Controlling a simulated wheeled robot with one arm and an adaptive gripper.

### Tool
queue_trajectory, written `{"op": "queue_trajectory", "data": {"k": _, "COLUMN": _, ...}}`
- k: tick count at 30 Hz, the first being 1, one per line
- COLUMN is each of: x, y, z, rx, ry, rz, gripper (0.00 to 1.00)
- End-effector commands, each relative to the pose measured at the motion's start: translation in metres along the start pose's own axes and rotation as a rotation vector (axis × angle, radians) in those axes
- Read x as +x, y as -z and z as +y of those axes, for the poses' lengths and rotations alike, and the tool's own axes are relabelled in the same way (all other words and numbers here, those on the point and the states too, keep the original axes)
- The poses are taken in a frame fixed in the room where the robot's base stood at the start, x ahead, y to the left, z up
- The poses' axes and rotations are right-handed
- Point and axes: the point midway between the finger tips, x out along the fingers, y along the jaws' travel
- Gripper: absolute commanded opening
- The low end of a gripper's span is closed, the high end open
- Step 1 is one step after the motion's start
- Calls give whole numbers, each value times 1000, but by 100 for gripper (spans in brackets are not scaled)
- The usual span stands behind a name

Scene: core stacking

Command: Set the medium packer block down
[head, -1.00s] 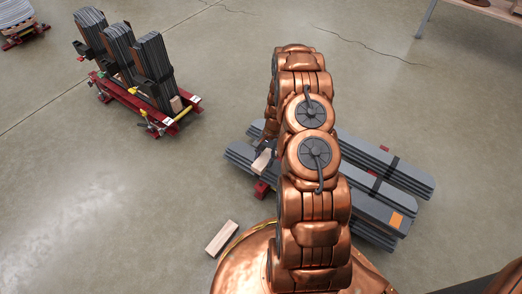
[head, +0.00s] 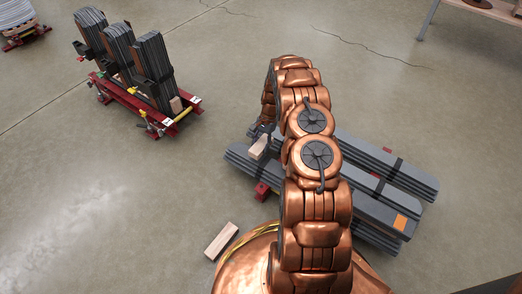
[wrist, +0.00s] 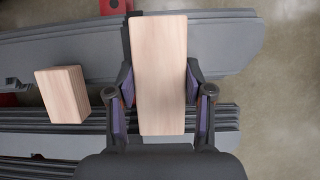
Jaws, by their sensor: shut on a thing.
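My gripper (wrist: 159,80) is shut on a long pale wooden block, the medium packer block (wrist: 160,50), with one finger on each long side. In the wrist view the block lies above the grey core stacks (wrist: 222,45); I cannot tell whether it touches them. In the head view the held block (head: 258,146) shows left of my arm, over the left part of the stacks (head: 385,212). My gripper (head: 263,128) is mostly hidden there by the arm.
A shorter wooden block (wrist: 62,95) is left of the held block in the wrist view. Another wooden block (head: 221,241) lies on the floor near my base. A red support (head: 262,190) is at the near stack's left end. A red stand (head: 140,108) holds upright cores. Floor between is clear.

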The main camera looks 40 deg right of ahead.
Motion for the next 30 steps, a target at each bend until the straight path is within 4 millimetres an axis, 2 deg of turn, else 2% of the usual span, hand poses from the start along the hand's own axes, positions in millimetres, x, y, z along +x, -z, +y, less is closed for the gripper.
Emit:
{"op": "queue_trajectory", "data": {"k": 1, "x": 12, "y": 4, "z": 2, "rx": 2, "ry": -2, "rz": -4, "gripper": 11}}
{"op": "queue_trajectory", "data": {"k": 6, "x": 33, "y": 11, "z": 2, "rx": 1, "ry": -2, "rz": -6, "gripper": 11}}
{"op": "queue_trajectory", "data": {"k": 18, "x": 34, "y": 12, "z": 1, "rx": 0, "ry": -1, "rz": -5, "gripper": 11}}
{"op": "queue_trajectory", "data": {"k": 19, "x": 34, "y": 12, "z": 1, "rx": 1, "ry": -1, "rz": -4, "gripper": 54}}
{"op": "queue_trajectory", "data": {"k": 25, "x": 34, "y": 12, "z": 1, "rx": 0, "ry": -1, "rz": -4, "gripper": 75}}
{"op": "queue_trajectory", "data": {"k": 30, "x": 34, "y": 12, "z": 1, "rx": 0, "ry": -1, "rz": -4, "gripper": 76}}
